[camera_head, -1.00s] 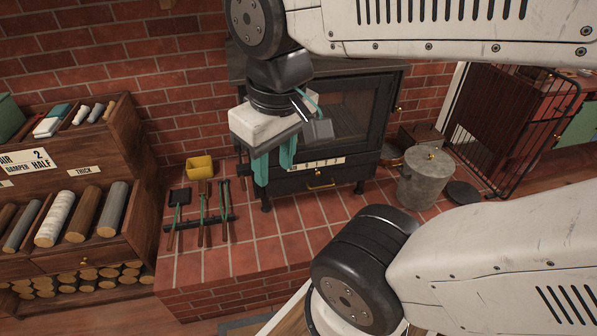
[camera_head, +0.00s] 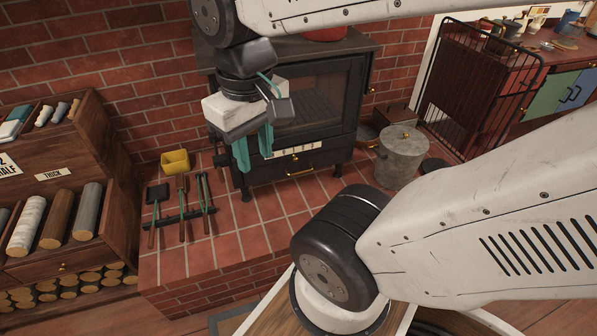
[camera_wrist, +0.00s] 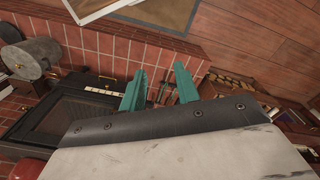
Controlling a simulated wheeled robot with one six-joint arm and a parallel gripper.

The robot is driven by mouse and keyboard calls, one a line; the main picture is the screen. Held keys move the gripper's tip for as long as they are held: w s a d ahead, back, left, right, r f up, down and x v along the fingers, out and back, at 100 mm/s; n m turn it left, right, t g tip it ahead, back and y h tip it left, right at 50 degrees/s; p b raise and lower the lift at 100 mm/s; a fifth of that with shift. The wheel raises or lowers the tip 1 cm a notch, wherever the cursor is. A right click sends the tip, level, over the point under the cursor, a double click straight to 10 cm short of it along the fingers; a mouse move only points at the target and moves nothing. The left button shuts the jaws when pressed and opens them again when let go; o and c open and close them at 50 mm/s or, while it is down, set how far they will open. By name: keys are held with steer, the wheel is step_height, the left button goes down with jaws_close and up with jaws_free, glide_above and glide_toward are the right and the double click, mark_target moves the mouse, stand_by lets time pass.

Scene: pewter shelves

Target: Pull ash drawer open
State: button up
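The ash drawer (camera_head: 275,172) is a dark front low on the black stove, below the glass door and a pale label strip (camera_head: 297,148). It has a brass handle (camera_head: 294,172) and looks shut. My gripper (camera_head: 254,153) has two teal fingers, apart and empty, in front of the stove's left part. It appears left of the handle in the head view and touches nothing that I can see. In the wrist view my gripper (camera_wrist: 160,70) shows its fingers spread, with the stove front (camera_wrist: 70,115) to their left. The gripper covers part of the stove's left side.
A lidded metal bucket (camera_head: 398,158) stands right of the stove on the brick hearth (camera_head: 230,245). Fire tools (camera_head: 181,215) and a yellow container (camera_head: 176,161) are at left. A log shelf (camera_head: 110,215) stands far left, and a black guard (camera_head: 480,90) at right.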

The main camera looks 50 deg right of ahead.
steer(key=w+d+f+m+g+y, duration=0.1)
steer(key=w+d+f+m+y, duration=0.35)
steer(key=f+m, duration=0.2)
steer(key=w+d+f+m+g+y, duration=0.1)
steer(key=w+d+f+m+y, duration=0.3)
steer(key=w+f+m, duration=0.25)
steer(key=m+t+h, duration=0.7)
steer(key=m+t, duration=1)
steer(key=m, duration=1.9)
glide_toward(301, 172)
steer(key=w+a, duration=0.2)
steer(key=a, duration=0.7)
steer(key=w+d+f+m+h, duration=0.1)
steer(key=w+d+m, duration=0.1)
steer(key=w+d+f+m+h, duration=0.1)
steer(key=w+d+m+h, duration=0.1)
steer(key=w+d, duration=0.1)
steer(key=w+d+f+m+h, duration=0.1)
steer(key=w+d+m, duration=0.2)
steer(key=shift+d+t+h, duration=0.1)
steer(key=shift+t+h, duration=0.15)
steer(key=shift+t, duration=0.05)
jaws_close()
